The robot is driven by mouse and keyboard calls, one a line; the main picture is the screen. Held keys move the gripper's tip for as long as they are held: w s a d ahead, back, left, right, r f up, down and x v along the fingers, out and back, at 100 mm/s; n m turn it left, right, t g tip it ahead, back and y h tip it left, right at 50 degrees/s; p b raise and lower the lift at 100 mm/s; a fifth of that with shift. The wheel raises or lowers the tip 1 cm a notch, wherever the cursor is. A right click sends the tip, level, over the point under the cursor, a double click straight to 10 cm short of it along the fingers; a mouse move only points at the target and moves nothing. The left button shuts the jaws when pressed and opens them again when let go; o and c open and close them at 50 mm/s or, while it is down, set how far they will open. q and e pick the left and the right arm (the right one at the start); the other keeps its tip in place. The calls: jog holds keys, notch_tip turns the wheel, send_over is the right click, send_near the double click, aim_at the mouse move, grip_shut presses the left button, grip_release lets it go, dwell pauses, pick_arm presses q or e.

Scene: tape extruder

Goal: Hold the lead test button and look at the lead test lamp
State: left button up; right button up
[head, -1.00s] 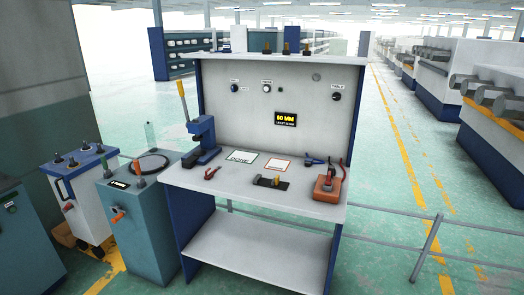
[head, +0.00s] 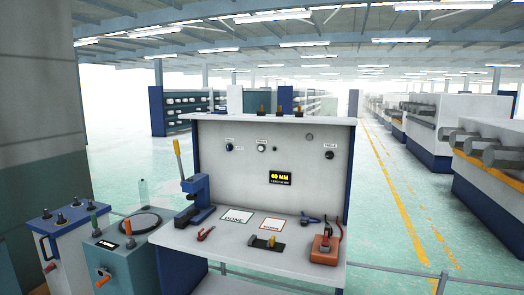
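The workbench (head: 190,240) has an upright grey panel (head: 215,170) at the middle of the head view. On the panel are a dark blue knob (head: 229,147) at the left, a pale round control (head: 261,148) with a small dark dot (head: 275,149) beside it, a grey round fitting (head: 309,137) and a dark knob (head: 330,155) labelled TABLE. Most labels are too small to read, so I cannot tell which is the lead test button or lamp. A display (head: 281,178) reads 60 MM in yellow. Neither gripper is in view.
On the bench lie a blue lever press (head: 196,190), red-handled pliers (head: 206,234), two cards (head: 236,216), (head: 271,225), a black block (head: 266,243) and an orange box (head: 325,249). Teal (head: 125,265) and white (head: 60,240) cabinets stand left. A rail (head: 400,268) runs right.

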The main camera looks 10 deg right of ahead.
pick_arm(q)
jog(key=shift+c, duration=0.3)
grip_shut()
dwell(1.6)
